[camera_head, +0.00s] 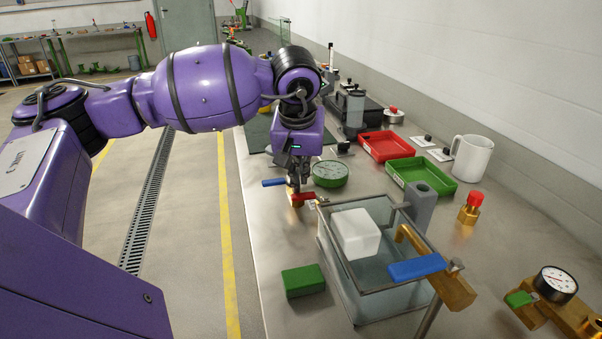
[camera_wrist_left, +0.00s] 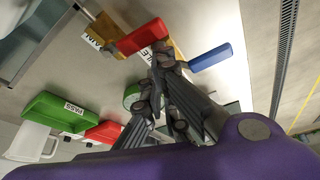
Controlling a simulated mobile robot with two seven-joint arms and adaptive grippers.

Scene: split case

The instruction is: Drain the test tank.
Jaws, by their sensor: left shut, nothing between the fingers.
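The test tank (camera_head: 340,285) is a clear, dark-rimmed box on the bench, with pale bluish contents low inside and a white block (camera_head: 355,232) at its top. A brass fitting with a blue lever (camera_head: 417,268) is at its right side. Beyond its far left corner is a small brass valve (camera_head: 296,203) with a red lever (camera_head: 303,196); the red lever (camera_wrist_left: 140,36) also shows in the wrist view, beside a label (camera_wrist_left: 93,41) seemingly reading "DRAIN". Another blue lever (camera_head: 273,183) sits nearby. My left gripper (camera_head: 293,187) is shut and empty, close to these levers; contact is unclear.
A green round object (camera_head: 330,174) lies just right of the gripper. A green block (camera_head: 303,280) lies left of the tank. Red (camera_head: 386,146) and green (camera_head: 421,179) trays, a white mug (camera_head: 472,157) and a pressure gauge (camera_head: 555,284) crowd the right side.

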